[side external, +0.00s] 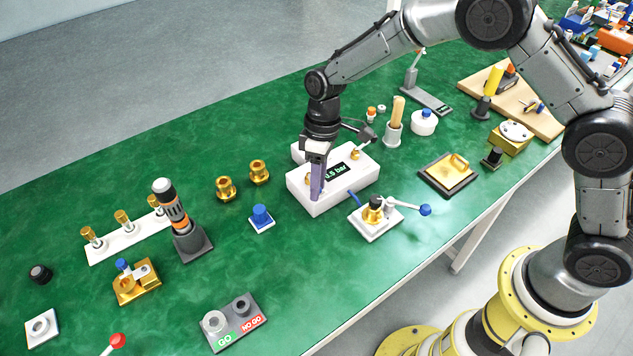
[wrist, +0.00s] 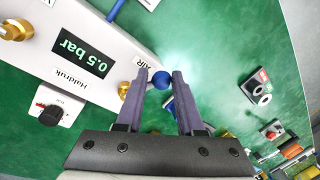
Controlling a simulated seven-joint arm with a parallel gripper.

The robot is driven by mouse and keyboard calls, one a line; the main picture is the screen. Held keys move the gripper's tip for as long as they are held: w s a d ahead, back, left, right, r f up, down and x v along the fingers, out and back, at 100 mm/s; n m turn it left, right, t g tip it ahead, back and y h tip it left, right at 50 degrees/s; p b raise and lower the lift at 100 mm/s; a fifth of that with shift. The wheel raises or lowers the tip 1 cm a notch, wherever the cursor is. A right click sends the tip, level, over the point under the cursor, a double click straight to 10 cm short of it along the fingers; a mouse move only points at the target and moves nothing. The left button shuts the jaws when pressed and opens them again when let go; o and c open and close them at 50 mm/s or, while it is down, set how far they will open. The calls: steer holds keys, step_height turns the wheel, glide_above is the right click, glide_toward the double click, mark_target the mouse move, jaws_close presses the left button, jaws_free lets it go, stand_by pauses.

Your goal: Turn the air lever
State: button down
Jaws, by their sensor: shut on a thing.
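The air lever shows in the wrist view as a blue ball knob (wrist: 162,80) beside the printed word AIR. It sits at the edge of a white box (wrist: 100,25) with a 0.5 bar display. My gripper (wrist: 164,76) has its two fingers on either side of the ball, shut on it. In the side external view my gripper (side external: 317,194) points down at the front left end of the white box (side external: 345,198). The ball and lever are hidden there by the fingers.
A white block with a brass fitting and blue-ended lever (side external: 424,210) stands right of the box. A blue button on a white plate (side external: 261,216) lies to the left, with brass fittings (side external: 259,172) behind it.

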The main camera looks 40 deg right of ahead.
steer(key=shift+w+a+r, duration=0.1)
steer(key=shift+w+r, duration=0.1)
steer(key=shift+w, duration=0.05)
steer(key=c, duration=0.8)
jaws_free()
steer(key=shift+c, duration=0.2)
steer(key=shift+o, duration=1.5)
steer(key=shift+s+f, duration=0.1)
step_height(320, 180, up, 14)
steer(key=w+d, duration=0.1)
steer(key=d, duration=0.1)
steer(key=shift+w+d+f, duration=0.15)
steer(key=shift+w+f, duration=0.05)
